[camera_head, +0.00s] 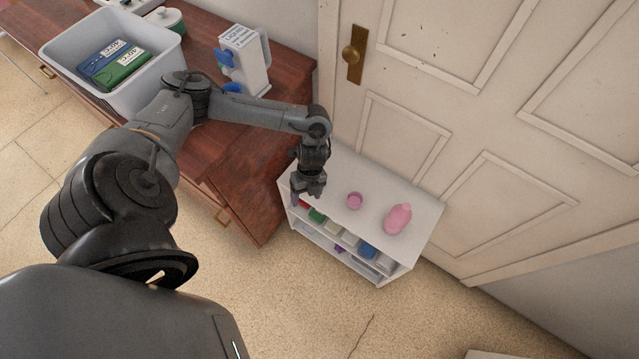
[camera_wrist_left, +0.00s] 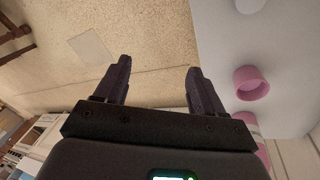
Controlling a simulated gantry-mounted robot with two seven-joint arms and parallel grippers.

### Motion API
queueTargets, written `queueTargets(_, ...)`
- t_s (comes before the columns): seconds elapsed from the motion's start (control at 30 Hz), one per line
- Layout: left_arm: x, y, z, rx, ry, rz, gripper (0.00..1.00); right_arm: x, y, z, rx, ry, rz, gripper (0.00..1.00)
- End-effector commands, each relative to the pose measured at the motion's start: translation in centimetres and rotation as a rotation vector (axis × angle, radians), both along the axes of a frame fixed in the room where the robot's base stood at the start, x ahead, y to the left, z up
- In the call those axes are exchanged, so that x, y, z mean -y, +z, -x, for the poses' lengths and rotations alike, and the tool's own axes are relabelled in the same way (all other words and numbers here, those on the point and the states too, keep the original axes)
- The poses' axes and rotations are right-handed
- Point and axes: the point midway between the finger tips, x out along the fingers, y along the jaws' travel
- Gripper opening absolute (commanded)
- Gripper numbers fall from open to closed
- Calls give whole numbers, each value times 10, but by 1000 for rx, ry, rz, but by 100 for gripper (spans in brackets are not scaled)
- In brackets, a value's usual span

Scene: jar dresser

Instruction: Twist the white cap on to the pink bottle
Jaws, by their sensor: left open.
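The pink bottle (camera_head: 397,219) is on the right part of the white shelf top in the head view. In the left wrist view a pink surface (camera_wrist_left: 262,152), probably the bottle, is partly hidden behind my gripper body. A white round piece (camera_wrist_left: 249,4), possibly the white cap, is cut off by the top edge of the left wrist view. I cannot make out a white cap in the head view. My left gripper (camera_head: 308,194) is over the left end of the shelf; its spread, empty fingers (camera_wrist_left: 157,85) show in the wrist view. My right gripper is not in view.
A small round pink piece (camera_head: 354,201) sits between my gripper and the bottle; it also shows in the wrist view (camera_wrist_left: 251,83). The white shelf unit (camera_head: 425,205) stands against the door (camera_head: 465,120). A wooden dresser (camera_head: 265,190) with a bin (camera_head: 165,75) is at left.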

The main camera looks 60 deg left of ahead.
Motion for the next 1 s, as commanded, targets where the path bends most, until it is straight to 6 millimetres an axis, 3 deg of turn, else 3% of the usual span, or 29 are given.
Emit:
queueTargets(0.03,-20,-14,-14,26,14,-34,69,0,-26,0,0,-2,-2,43)
queueTargets(0.2,-60,-13,-45,98,43,-99,69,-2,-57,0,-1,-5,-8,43)
queueTargets(0.33,-75,-7,-65,147,58,-123,69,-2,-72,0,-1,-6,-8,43)
queueTargets(0.6,-80,0,-85,196,66,-128,69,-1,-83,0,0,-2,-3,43)
queueTargets(1.0,-79,0,-86,198,66,-127,69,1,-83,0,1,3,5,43)
